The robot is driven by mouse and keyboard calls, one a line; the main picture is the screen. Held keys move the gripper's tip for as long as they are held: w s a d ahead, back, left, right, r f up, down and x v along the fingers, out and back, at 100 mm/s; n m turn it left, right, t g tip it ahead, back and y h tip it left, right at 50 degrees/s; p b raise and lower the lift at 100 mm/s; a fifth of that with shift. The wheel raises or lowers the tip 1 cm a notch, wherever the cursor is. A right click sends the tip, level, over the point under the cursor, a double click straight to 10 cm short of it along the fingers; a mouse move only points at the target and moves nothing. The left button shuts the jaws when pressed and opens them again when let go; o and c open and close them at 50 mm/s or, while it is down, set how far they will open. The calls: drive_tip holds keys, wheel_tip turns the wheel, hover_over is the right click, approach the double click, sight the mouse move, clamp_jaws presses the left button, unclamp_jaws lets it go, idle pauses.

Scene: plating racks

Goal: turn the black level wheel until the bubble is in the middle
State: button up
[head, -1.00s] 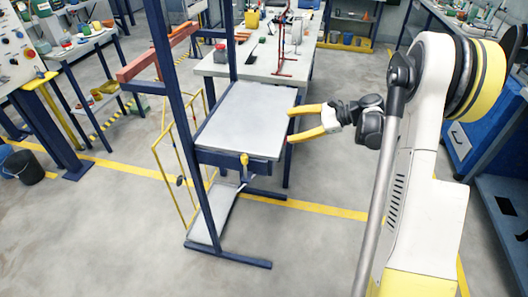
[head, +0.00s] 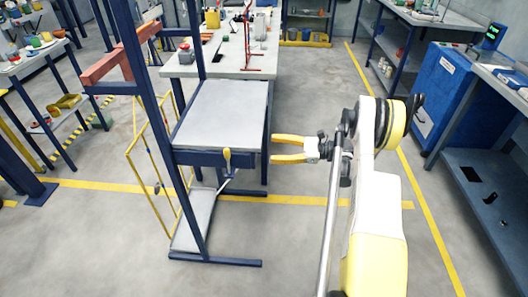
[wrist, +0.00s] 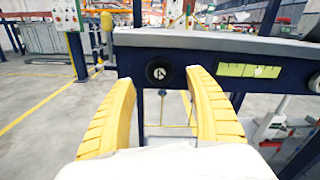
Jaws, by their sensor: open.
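The black level wheel (wrist: 160,72) shows in the wrist view as a round dark knob with a pale mark, on the dark blue front rail of the rack's plate. A yellow-green level vial (wrist: 248,70) with dark lines is set in the rail to its right; I cannot tell where its bubble lies. My gripper (wrist: 160,80) has two yellow fingers, spread apart, one on each side of the wheel in that view, and empty. In the head view, my gripper (head: 272,148) is at the right edge of the rack; the wheel and vial are hidden there.
The rack's grey plate (head: 226,112) is bare, in a dark blue frame. A yellow-handled part (head: 227,160) hangs at its near side. A white workbench (head: 222,62) stands behind. A blue cabinet (head: 440,92) stands at right, with open floor between.

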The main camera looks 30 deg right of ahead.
drive_tip(key=x, duration=0.3)
drive_tip(key=shift+w+a+b, duration=0.15)
drive_tip(key=shift+a+b, duration=0.1)
drive_tip(key=shift+b, duration=0.15)
drive_tip(key=c, duration=1.2)
drive_tip(key=n, duration=0.4)
drive_tip(key=o, duration=1.2)
